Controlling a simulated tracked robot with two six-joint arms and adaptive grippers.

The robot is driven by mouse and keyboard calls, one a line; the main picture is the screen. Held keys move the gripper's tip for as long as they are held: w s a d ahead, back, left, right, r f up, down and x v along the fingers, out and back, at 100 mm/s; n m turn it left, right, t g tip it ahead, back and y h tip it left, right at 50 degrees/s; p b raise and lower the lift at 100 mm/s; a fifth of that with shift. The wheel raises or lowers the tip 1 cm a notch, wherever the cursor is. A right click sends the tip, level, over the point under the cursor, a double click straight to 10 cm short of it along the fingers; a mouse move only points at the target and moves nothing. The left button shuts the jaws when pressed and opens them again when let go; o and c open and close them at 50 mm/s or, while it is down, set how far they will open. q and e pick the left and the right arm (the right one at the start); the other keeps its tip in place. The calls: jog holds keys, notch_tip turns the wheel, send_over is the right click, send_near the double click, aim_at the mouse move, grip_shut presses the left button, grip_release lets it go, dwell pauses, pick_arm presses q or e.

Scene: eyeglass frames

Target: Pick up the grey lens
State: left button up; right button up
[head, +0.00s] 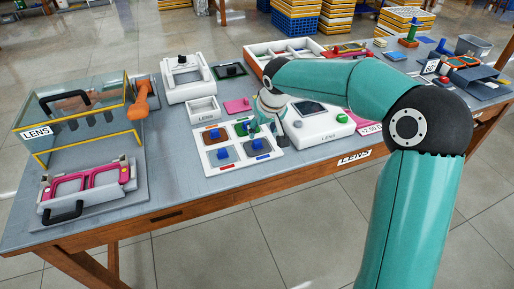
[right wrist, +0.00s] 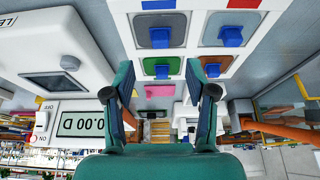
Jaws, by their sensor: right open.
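A white lens tray (head: 207,166) on the table holds several square lenses with blue handles. Its near row has two greyish lenses: the left one (head: 222,156) above a red strip, the right one (head: 254,149) above a blue strip. Both also show at the top of the right wrist view, the red-strip one (right wrist: 230,30) at right and the blue-strip one (right wrist: 160,28) at left. A brown lens and a green lens (head: 243,127) fill the far row. My right gripper (head: 268,108) is open and empty by the tray's far right corner; its fingers (right wrist: 160,85) show apart. My left gripper is out of view.
A white lens meter (head: 318,128) stands right of the tray. A small white box (head: 202,110) and a pink card (head: 238,105) lie behind it. Bare tabletop lies between.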

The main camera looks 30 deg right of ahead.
aim_at(257, 141)
jog(key=x, duration=0.9)
jog(key=shift+w, duration=0.4)
grip_shut()
